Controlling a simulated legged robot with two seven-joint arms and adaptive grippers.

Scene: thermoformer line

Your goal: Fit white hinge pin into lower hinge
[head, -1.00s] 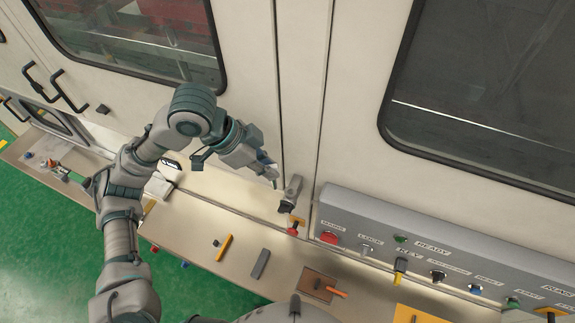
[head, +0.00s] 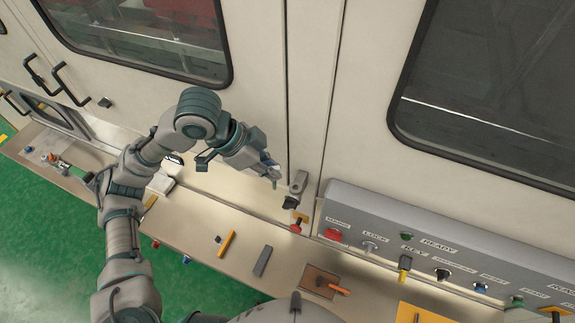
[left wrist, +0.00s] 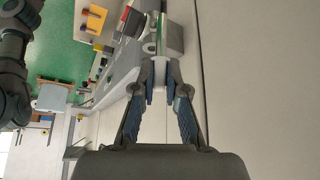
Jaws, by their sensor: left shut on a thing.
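My left gripper (head: 273,172) is close to the cream door, low down beside the door seam. A grey fitting (head: 298,184) with a dark lower end is just right of the gripper, with a small gap between. I cannot tell whether it is the lower hinge. The hole for the pin is not visible. My right gripper is out of view.
A grey button panel (head: 437,247) stands right of the seam. The long ledge (head: 205,218) below holds a yellow bar (head: 227,243), a dark grey bar (head: 263,261) and a brown tray (head: 312,283). Black door handles (head: 58,82) stick out at the left.

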